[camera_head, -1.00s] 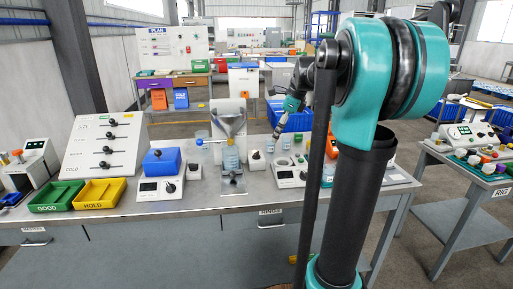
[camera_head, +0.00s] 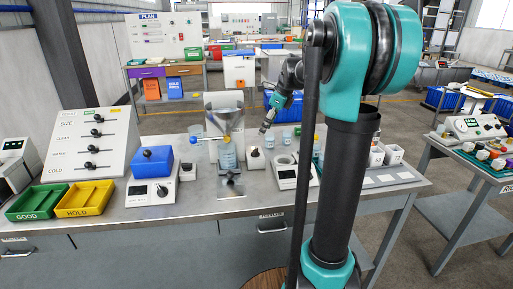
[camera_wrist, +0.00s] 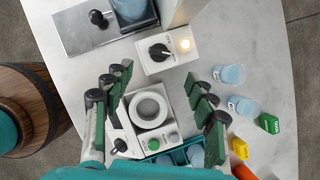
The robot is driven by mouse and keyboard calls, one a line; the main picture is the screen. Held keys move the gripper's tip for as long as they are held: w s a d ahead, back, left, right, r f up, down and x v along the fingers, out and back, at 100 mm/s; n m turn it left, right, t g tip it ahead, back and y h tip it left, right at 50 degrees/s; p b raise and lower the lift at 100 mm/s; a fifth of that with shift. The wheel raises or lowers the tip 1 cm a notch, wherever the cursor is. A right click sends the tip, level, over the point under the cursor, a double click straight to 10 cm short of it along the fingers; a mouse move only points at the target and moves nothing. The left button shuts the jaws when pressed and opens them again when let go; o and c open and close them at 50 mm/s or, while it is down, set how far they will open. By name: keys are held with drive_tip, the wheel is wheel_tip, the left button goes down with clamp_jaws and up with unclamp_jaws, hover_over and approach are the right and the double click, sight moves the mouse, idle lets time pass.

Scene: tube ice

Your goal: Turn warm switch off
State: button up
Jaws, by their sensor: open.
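A small white switch box with a black turning knob (camera_wrist: 160,52) shows ahead of my fingers in the wrist view. A lamp (camera_wrist: 184,45) beside the knob glows warm white. I cannot read a label on it. In the head view a small white box with a black knob (camera_head: 254,160) stands on the bench right of the clear funnel stand. My gripper (camera_wrist: 158,88) is open and empty, its fingers spread, apart from the knob. In the head view my gripper (camera_head: 267,127) hangs above the bench, up and right of that box.
A white device with a round ring (camera_wrist: 150,108) lies under my fingers. Beakers of blue liquid (camera_wrist: 230,74) stand to the right. The funnel stand's metal base (camera_wrist: 95,30) is at the upper left. The blue box (camera_head: 155,160) and the yellow tray (camera_head: 84,199) are farther left.

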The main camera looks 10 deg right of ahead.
sight(255, 149)
drive_tip(key=x, duration=1)
drive_tip(key=shift+f, duration=0.3)
drive_tip(key=c, duration=1.2)
drive_tip(key=shift+o, duration=0.2)
drive_tip(key=shift+n, duration=0.3)
drive_tip(key=n+g, duration=0.1)
drive_tip(key=n, duration=0.1)
drive_tip(key=n+g, duration=0.1)
drive_tip(key=n, duration=0.2)
drive_tip(key=shift+w+n, duration=0.2)
drive_tip(key=shift+n, duration=0.1)
drive_tip(key=n+g, duration=0.1)
drive_tip(key=n, duration=0.1)
drive_tip(key=n+g, duration=0.1)
drive_tip(key=n, duration=0.2)
drive_tip(key=shift+w+n+g, duration=0.1)
drive_tip(key=shift+n+g, duration=0.2)
